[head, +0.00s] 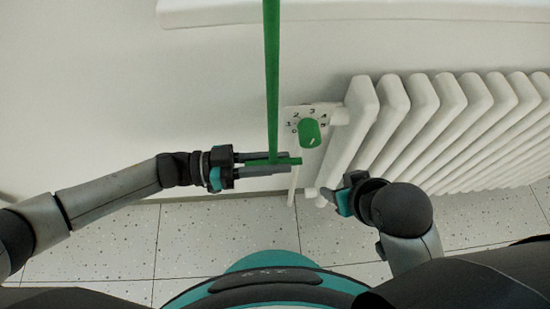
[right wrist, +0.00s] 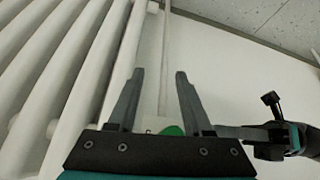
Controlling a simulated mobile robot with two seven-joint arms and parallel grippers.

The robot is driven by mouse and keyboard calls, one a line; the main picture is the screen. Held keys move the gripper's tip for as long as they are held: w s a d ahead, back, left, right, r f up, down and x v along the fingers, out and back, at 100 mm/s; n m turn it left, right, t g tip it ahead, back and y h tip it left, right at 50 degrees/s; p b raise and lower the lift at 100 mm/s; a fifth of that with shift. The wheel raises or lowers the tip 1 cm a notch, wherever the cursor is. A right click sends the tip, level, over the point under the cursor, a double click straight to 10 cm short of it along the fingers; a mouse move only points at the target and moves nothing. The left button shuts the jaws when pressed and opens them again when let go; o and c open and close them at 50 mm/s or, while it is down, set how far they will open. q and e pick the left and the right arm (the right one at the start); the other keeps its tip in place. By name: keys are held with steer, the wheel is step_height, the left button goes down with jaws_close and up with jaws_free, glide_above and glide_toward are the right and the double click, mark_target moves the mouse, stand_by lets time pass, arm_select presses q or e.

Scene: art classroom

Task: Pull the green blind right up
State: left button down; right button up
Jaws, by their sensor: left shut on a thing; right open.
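A long green pull (head: 272,80) hangs down in front of the wall in the head view, with a short green crossbar (head: 295,160) at its lower end. My left gripper (head: 283,163) is shut on this crossbar, with its fingers above and below it. The blind itself is out of view. My right gripper (head: 334,196) is low in front of the radiator, to the right of the crossbar and apart from it. In the right wrist view its fingers (right wrist: 160,74) are open with nothing gripped. My left gripper shows at the right there.
A white radiator (head: 430,115) fills the right side. A panel with a green knob (head: 309,133) and number marks sits close right of the pull. A white sill (head: 350,10) runs along the top. The wall left of the pull is clear.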

mark_target(274, 59)
arm_select(q)
steer(key=shift+w+a+r, duration=0.1)
steer(key=shift+w, duration=0.05)
